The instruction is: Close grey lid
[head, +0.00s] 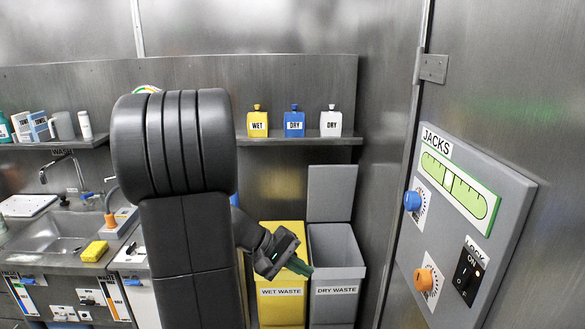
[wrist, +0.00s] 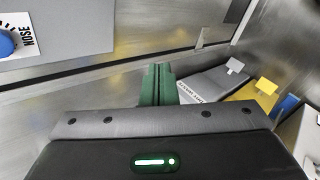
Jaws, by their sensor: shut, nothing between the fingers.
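The grey lid (head: 332,193) stands upright and open at the back of the grey dry waste bin (head: 337,285). The bin's mouth is uncovered. My gripper (head: 299,266) is shut and empty, its green fingers showing in front of the gap between the yellow and grey bins, below and left of the lid. In the wrist view, the shut green fingers (wrist: 158,84) point away from the camera, and the grey bin (wrist: 200,86) lies to their right. I see no contact between the fingers and the lid.
The yellow wet waste bin (head: 282,308) stands left of the grey one. A shelf (head: 300,139) with three flasks hangs above. A wall panel (head: 460,240) with knobs is at the right. A sink (head: 45,233) is at the left.

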